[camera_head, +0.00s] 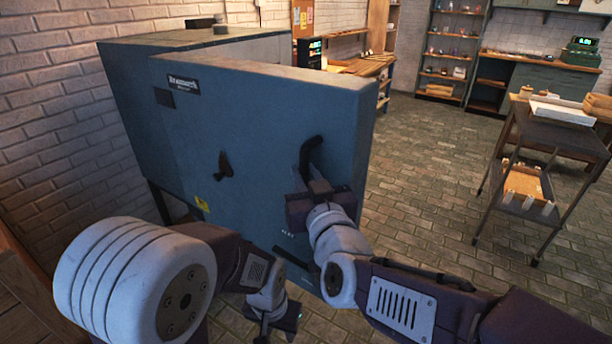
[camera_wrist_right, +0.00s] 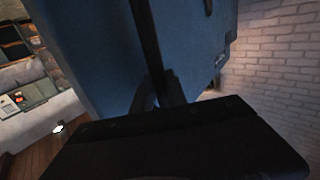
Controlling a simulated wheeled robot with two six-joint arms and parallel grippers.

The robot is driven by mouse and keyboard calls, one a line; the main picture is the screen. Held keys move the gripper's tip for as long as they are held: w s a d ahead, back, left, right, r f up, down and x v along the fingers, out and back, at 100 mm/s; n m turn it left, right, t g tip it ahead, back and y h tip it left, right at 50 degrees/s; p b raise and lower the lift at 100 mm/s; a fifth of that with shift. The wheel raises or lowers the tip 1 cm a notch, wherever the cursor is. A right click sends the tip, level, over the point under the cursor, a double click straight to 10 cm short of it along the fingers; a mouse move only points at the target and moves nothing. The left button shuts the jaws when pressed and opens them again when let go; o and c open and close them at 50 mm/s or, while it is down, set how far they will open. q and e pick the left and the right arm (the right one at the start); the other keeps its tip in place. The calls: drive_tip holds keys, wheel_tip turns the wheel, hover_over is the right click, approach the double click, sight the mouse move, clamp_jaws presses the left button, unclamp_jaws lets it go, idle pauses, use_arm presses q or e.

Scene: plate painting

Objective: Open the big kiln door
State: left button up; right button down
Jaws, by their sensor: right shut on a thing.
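The big kiln (camera_head: 130,85) is a blue-grey box against the brick wall at the left. Its thick door (camera_head: 265,110) stands ajar, with its right edge out past the kiln body. A dark bar handle (camera_head: 309,153) sits near the door's right side. My right gripper (camera_head: 316,188) is shut on this handle. The right wrist view shows the dark handle (camera_wrist_right: 170,90) running into the gripper, with the blue door (camera_wrist_right: 100,50) behind. A dark latch (camera_head: 225,166) is on the door's middle. My left gripper (camera_head: 278,320) hangs low before the door; its fingers are unclear.
A dark cart (camera_head: 549,143) with a white tray (camera_head: 562,110) stands at the right. Shelves (camera_head: 448,55) and a counter are at the back. The paved floor (camera_head: 425,150) between door and cart is clear. A brick wall (camera_head: 50,110) borders the kiln's left side.

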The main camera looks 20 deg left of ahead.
use_arm(q)
drive_tip(key=shift+s+a, duration=0.15)
drive_tip(key=shift+s, duration=0.25)
use_arm(e)
drive_tip(key=shift+s+a+r, duration=0.2)
drive_tip(key=shift+s+r, duration=0.05)
drive_tip(key=shift+s, duration=0.05)
drive_tip(key=c, duration=1.5)
unclamp_jaws()
drive_tip(key=shift+o, duration=0.9)
drive_tip(key=shift+f, duration=0.15)
use_arm(q)
drive_tip(key=shift+r, duration=0.25)
use_arm(e)
drive_tip(key=v, duration=0.9)
